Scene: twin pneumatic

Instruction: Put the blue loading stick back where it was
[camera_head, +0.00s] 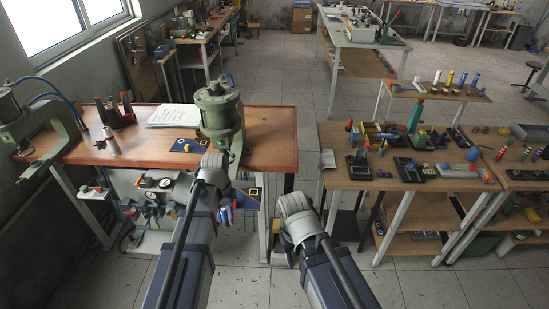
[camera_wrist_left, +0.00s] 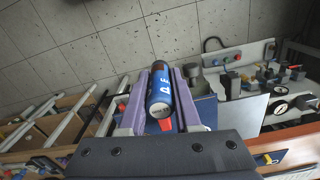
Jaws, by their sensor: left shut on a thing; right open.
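The blue loading stick (camera_wrist_left: 159,92) shows in the left wrist view as a blue cylinder with white lettering, a dark far end and a light end cap towards me. My left gripper (camera_wrist_left: 161,97) is shut on it, with the purple fingers on both sides. In the head view, my left gripper (camera_head: 227,213) is in front of the left workbench's front edge, below the tabletop; the stick is small and partly hidden there. My right gripper (camera_head: 288,258) is open, low in the gap between the benches, its fingertips hard to see.
The left workbench (camera_head: 270,130) bears a green press (camera_head: 219,112), a paper stack (camera_head: 174,115) and a dark rack (camera_head: 119,117). The right table (camera_head: 340,200) is crowded with small parts. A raised shelf (camera_head: 400,88) holds several upright coloured sticks.

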